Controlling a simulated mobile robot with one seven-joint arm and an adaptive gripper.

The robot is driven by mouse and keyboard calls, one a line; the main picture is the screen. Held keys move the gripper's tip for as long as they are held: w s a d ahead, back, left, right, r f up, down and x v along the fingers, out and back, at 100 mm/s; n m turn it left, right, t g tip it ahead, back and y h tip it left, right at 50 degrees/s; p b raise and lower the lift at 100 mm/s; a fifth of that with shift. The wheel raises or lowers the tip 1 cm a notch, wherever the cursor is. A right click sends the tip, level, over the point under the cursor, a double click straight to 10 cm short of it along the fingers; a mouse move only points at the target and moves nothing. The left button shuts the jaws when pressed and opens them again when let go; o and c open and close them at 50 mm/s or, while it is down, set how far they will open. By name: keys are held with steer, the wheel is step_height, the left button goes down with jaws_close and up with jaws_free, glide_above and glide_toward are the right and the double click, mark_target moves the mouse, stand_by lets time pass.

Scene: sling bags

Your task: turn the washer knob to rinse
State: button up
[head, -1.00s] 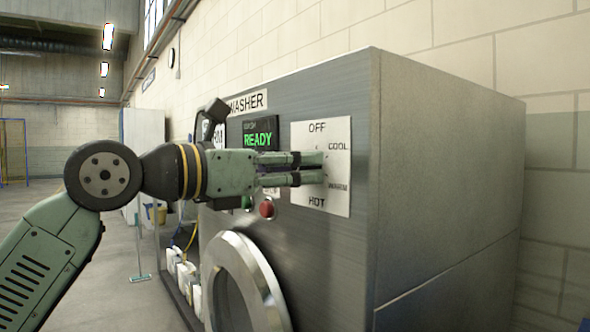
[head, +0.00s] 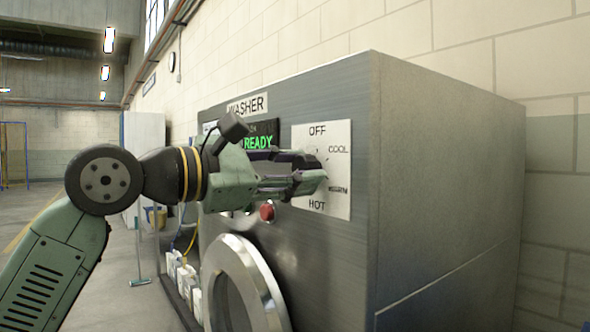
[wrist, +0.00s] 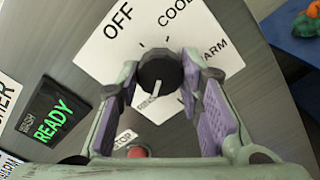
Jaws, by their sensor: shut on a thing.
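The washer (head: 300,220) has a white dial plate (head: 338,180) marked OFF, COOL, WARM and HOT. In the wrist view the round black knob (wrist: 158,68) sits at the middle of the plate (wrist: 105,48). The knob's pale pointer line points down-left, at a partly covered label that seems to read RINSE (wrist: 148,103). My gripper (head: 320,178) is shut on the knob, with one purple-padded finger on each side. In the head view the fingers hide most of the knob, and my gripper is rolled.
A display reading READY (head: 262,142) and a red button (head: 267,211) are left of the plate; the button, marked STOP, also shows below the fingers in the wrist view (wrist: 138,152). The round door (head: 240,285) bulges out below. White jugs (head: 184,280) stand at the left.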

stand_by(0.4)
steer(key=o, duration=1.2)
steer(key=shift+c, duration=0.2)
steer(key=v, duration=1.2)
